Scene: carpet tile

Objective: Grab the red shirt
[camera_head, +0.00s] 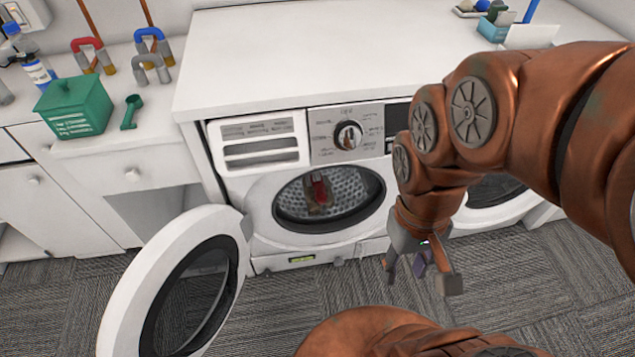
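A small red cloth thing, which looks like the red shirt (319,188), lies inside the drum of the front-loading washing machine (262,182). Brownish material shows with it, and its full shape is too small to make out. The machine's round door (125,292) stands wide open to the left. My gripper (418,283) is in front of the machine, to the right of and below the drum opening. It points down, its fingers are spread apart, and I see no cloth between them. It is apart from the shirt.
A white counter (300,45) runs above the machine. A green box (75,108), a green scoop (131,112), magnets and a bottle (37,74) stand at the left. A second round-doored machine (497,192) is partly hidden behind my arm. Grey carpet (320,293) lies open in front.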

